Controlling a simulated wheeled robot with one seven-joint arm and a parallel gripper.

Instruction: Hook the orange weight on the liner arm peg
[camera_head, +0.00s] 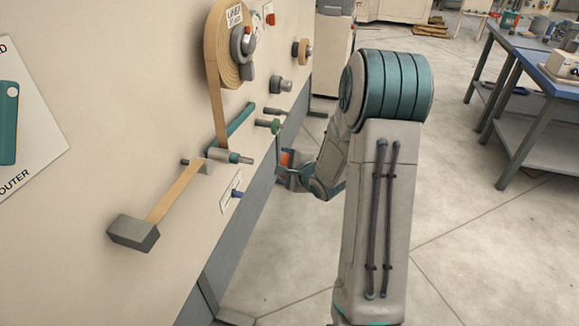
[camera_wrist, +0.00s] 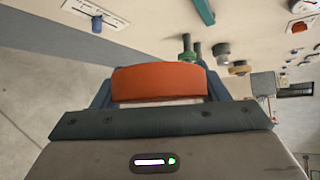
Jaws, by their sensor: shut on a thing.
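The orange weight (camera_wrist: 158,84) is held between the jaws of my gripper (camera_wrist: 157,100) in the wrist view, its curved side facing up. In the head view the weight (camera_head: 285,159) shows as a small orange patch at my gripper (camera_head: 288,168), to the right of the machine panel. My gripper partly hides it, and I cannot make out its hook. The teal liner arm (camera_head: 237,124) slants along the panel, with a roller and grey stub (camera_head: 243,159) at its lower end. A green-collared peg (camera_head: 275,126) sticks out just above my gripper; it also shows in the wrist view (camera_wrist: 187,46).
The liner reel (camera_head: 229,55) hangs on the panel; its tan strip runs down past the roller to a grey block (camera_head: 134,233). A blue-knobbed switch (camera_head: 236,194) sits below. A blue-topped bench (camera_head: 555,85) stands at right. Open floor lies beside the panel.

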